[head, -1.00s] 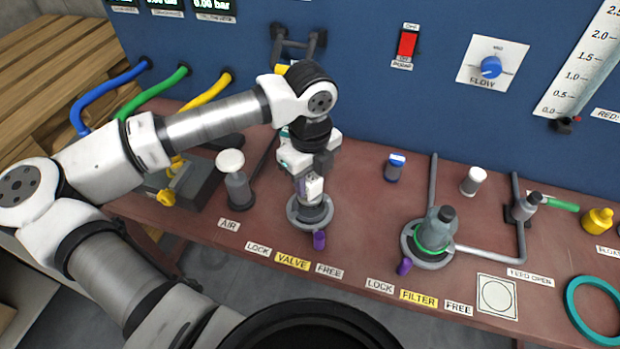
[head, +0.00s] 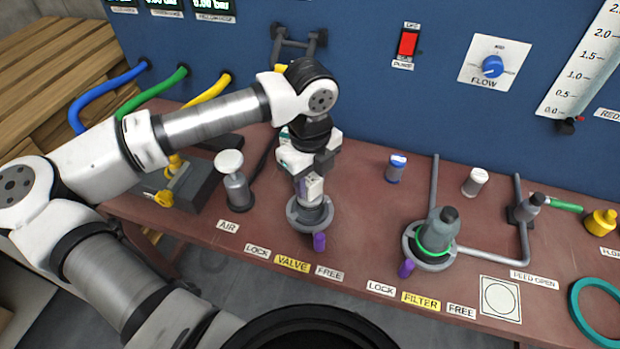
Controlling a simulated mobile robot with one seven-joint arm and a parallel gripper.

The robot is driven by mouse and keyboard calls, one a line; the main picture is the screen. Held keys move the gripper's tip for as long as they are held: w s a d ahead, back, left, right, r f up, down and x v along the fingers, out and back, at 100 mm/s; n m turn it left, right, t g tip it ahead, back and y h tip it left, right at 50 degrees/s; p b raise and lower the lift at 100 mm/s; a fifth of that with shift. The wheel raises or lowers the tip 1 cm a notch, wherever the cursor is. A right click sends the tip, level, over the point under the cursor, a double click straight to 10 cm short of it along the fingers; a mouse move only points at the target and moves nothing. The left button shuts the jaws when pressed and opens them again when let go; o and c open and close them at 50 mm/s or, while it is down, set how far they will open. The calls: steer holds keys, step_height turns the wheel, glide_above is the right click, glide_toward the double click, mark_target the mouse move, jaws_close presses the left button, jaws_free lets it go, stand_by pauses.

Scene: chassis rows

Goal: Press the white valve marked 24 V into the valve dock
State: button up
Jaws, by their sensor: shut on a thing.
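My gripper (head: 308,178) points down over the valve dock (head: 294,219), a grey ring on the bench behind the yellow VALVE label. It is shut on a small white piece, seemingly the white valve (head: 314,188), just above or in the dock's centre. The fingers hide much of the valve, and no 24 V marking can be read. I cannot tell whether the valve is fully seated. A purple lever (head: 319,242) sticks out at the dock's front, between the LOCK and FREE labels and nearer FREE.
A grey plunger with a white knob (head: 230,163) stands left of the dock. To the right are a blue-capped cylinder (head: 395,168), a white-capped cylinder (head: 475,181) and the filter dock (head: 430,263) with a grey filter (head: 438,232). The bench between the two docks is clear.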

steer(key=shift+f+b, duration=2.05)
steer(key=shift+b, duration=0.5)
steer(key=shift+f, duration=0.15)
steer(key=o, duration=1.3)
step_height(320, 180, up, 14)
steer(key=shift+b, duration=0.85)
